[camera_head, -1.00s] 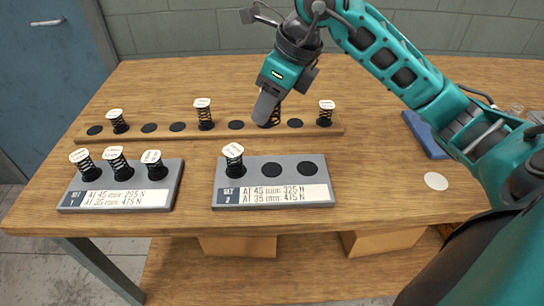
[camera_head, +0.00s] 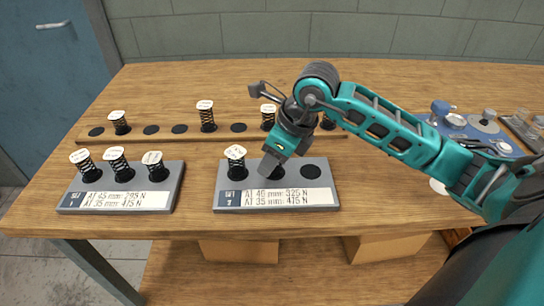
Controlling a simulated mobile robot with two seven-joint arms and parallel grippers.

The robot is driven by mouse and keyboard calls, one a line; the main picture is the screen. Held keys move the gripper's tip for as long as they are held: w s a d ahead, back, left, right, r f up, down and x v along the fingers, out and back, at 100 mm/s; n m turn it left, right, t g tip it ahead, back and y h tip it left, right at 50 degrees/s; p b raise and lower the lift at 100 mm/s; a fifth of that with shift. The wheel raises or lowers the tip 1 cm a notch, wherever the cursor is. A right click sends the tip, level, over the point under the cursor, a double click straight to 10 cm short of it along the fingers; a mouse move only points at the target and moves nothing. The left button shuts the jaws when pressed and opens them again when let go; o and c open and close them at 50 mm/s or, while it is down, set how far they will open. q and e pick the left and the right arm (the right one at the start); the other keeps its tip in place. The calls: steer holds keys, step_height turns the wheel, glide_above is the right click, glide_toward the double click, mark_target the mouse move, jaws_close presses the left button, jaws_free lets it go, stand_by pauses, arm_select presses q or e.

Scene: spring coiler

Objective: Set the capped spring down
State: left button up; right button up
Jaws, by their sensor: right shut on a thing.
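My right gripper (camera_head: 268,168) points down over the middle place of the right-hand grey tray (camera_head: 330,203). It is shut on a capped spring, which the fingers hide almost wholly, so I cannot tell whether it touches the tray. A white-capped black spring (camera_head: 236,163) stands in that tray's left place, just left of the gripper. The tray's right place (camera_head: 312,172) is an empty dark disc. My left gripper is not in view.
The left-hand grey tray (camera_head: 175,190) holds three capped springs. A wooden rail (camera_head: 190,133) behind holds several capped springs and empty dark places. The table front is clear.

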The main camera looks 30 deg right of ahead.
steer(key=shift+f, duration=0.25)
steer(key=o, duration=1)
steer(key=shift+r, duration=0.1)
steer(key=shift+o, duration=0.2)
steer(key=shift+r, duration=0.2)
steer(key=shift+d+r, duration=0.1)
steer(key=shift+r, duration=0.25)
steer(key=v, duration=1.1)
steer(key=shift+s+p, duration=0.15)
steer(key=shift+p, duration=0.3)
steer(key=shift+r, duration=0.15)
